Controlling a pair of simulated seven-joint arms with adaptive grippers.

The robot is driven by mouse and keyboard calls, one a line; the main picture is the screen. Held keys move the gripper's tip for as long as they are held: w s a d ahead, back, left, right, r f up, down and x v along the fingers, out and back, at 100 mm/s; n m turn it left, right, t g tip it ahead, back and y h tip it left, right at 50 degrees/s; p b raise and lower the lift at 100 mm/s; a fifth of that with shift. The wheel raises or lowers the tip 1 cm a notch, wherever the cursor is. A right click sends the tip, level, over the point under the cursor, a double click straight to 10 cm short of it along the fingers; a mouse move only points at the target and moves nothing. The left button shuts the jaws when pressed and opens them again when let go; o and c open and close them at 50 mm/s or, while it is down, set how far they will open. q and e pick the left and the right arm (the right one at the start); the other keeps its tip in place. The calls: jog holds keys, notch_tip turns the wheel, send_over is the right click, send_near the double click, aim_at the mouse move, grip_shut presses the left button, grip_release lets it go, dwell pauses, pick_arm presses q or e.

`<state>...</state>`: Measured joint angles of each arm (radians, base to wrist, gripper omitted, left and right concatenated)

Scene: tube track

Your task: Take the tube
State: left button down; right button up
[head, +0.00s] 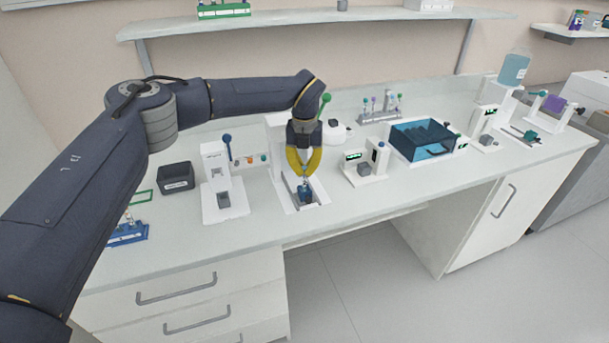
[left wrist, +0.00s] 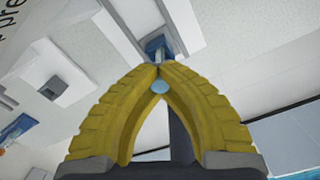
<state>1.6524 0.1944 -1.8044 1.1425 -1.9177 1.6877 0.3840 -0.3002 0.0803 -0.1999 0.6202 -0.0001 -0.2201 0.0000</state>
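My left gripper (head: 304,169) points down over a white device with a slot in the middle of the bench. Its yellow fingers meet at the tips around the top of a small tube (head: 304,178). Below the fingertips is a blue holder (head: 305,193) in the device. In the left wrist view the fingertips (left wrist: 159,72) are closed together, with a light blue round end (left wrist: 160,87) of the tube showing between them. The blue holder (left wrist: 157,46) lies just beyond the tips. I cannot tell whether the tube still sits in the holder. My right gripper is not in view.
A white press-like device (head: 222,190) with a blue-knobbed lever stands left of the gripper. The bench front edge is clear.

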pick_arm(q)
notch_tip(320, 180, up, 20)
dwell(0.7)
